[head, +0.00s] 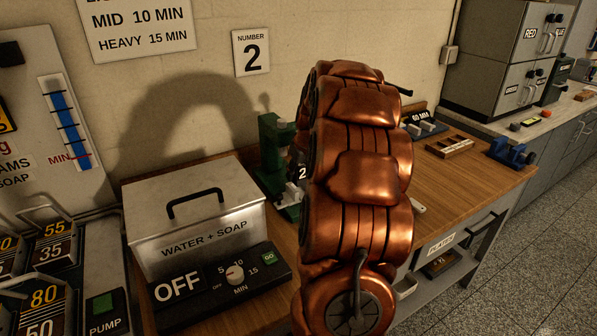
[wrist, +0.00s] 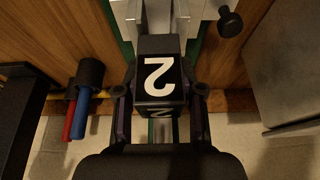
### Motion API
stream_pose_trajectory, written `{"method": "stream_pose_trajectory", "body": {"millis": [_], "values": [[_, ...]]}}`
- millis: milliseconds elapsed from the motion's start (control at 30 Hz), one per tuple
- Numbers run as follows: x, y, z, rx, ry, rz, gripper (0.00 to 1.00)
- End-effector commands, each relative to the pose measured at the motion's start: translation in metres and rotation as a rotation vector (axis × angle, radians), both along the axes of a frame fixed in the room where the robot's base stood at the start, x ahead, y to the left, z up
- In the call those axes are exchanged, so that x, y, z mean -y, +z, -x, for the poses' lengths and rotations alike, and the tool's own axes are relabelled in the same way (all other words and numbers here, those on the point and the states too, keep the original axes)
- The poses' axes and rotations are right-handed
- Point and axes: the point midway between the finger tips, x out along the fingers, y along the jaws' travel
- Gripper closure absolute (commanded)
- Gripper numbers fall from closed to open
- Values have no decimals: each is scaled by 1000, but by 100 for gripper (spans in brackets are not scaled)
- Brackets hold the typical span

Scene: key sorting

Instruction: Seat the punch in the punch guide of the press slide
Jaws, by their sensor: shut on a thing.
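The punch (wrist: 160,75) is a dark block with a white 2 on it, upside down in the wrist view. My gripper (wrist: 160,92) is shut on it, with one finger on each side. The far end of the punch lies against or just in front of the pale metal press slide (wrist: 183,28); I cannot tell whether it is inside the guide. In the head view the green press (head: 275,150) stands behind my copper arm. The arm hides my gripper and most of the punch there, though a white 2 shows at the arm's left edge.
A black knob (wrist: 230,22) sits right of the slide in the wrist view. Red (wrist: 75,120) and blue handles are at the left. The metal WATER + SOAP box (head: 195,215) stands left of the press. A wooden tray (head: 449,146) and blue vise (head: 512,152) lie to the right.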

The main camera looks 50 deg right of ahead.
Motion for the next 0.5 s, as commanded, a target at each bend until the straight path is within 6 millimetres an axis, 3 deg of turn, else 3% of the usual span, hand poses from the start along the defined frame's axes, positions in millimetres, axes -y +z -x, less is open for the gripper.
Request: {"method": "stream_pose_trajectory", "body": {"millis": [500], "values": [[0, -9, 0, 1, 0, 0, 100]]}}
